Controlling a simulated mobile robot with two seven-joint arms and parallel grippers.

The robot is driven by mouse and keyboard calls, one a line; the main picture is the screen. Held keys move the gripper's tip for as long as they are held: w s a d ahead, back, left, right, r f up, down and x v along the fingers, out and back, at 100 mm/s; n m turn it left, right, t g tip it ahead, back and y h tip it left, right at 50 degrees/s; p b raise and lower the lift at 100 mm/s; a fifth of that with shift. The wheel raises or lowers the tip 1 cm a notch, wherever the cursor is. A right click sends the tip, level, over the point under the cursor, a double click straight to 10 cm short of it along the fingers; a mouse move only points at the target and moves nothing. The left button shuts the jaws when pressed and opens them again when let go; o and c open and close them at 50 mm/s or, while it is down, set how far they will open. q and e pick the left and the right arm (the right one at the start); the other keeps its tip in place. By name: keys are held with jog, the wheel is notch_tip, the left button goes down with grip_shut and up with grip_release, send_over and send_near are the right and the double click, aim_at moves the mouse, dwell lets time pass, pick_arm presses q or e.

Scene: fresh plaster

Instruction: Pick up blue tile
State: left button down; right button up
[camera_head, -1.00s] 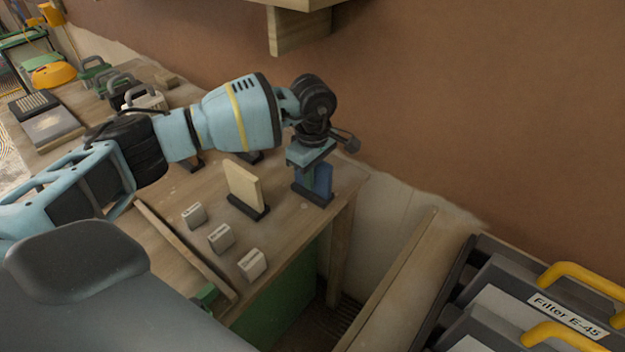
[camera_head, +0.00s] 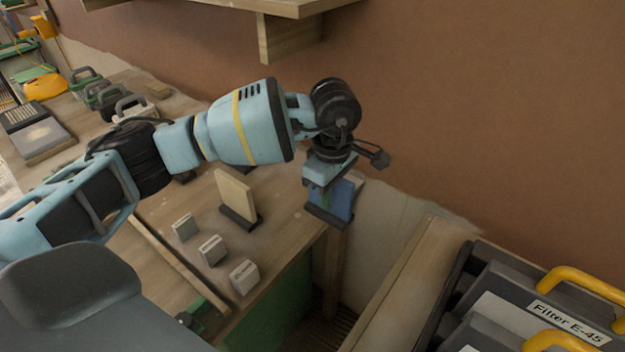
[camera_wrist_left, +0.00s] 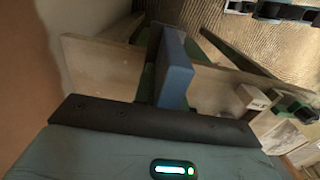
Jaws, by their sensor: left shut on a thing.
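The blue tile (camera_head: 342,200) is upright at the right end of the wooden table in the head view, with a dark base piece at its lower edge. My left gripper (camera_head: 327,192) points down and is shut on the tile from above. The gripper hides part of the tile. The left wrist view shows the tile (camera_wrist_left: 176,75) edge-on, standing out beyond the dark bar of the gripper. I cannot tell whether the dark base touches the table. My right gripper is not in view.
A cream tile (camera_head: 233,190) stands in a dark holder on the table, with small grey blocks (camera_head: 212,250) in front. A wooden shelf (camera_head: 290,30) hangs above on the brown wall. Grey cases with yellow handles (camera_head: 585,290) are at lower right.

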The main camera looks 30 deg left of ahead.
pick_arm(q)
jog(key=s+d, duration=0.4)
jog(key=d, duration=0.5)
jog(key=shift+b, duration=0.45)
jog(key=shift+d, duration=0.1)
